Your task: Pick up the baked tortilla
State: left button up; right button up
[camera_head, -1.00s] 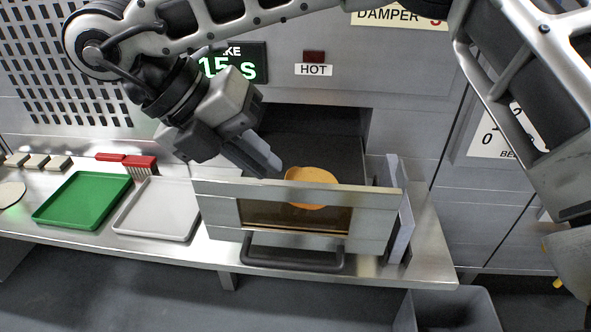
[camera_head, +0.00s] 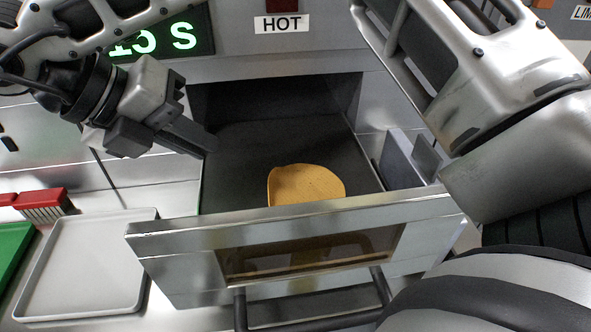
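The baked tortilla (camera_head: 305,185) is a golden-orange disc in the pulled-out oven drawer (camera_head: 290,232). It lies on the dark drawer floor close behind the front wall. The front wall hides its near edge. My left gripper (camera_head: 205,142) is over the drawer's left side, left of the tortilla and apart from it. Its fingers point right and slightly down, seen nearly edge-on, so I cannot tell whether they are open or shut. I see nothing held in them.
A white tray (camera_head: 85,268) lies left of the drawer. Part of a green tray (camera_head: 10,245) and a red-handled brush (camera_head: 42,203) are at the far left. A grey upright plate (camera_head: 400,165) stands at the drawer's right. The drawer handle (camera_head: 240,308) projects at the front.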

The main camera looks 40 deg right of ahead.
send_over(264, 195)
jog(key=a, duration=0.3)
jog(key=f, duration=0.5)
jog(key=shift+w+a+f, duration=0.1)
jog(key=shift+w+f, duration=0.25)
jog(key=shift+f, duration=0.05)
jog(key=shift+x, duration=2.8)
jog(key=shift+a, duration=0.1)
grip_shut()
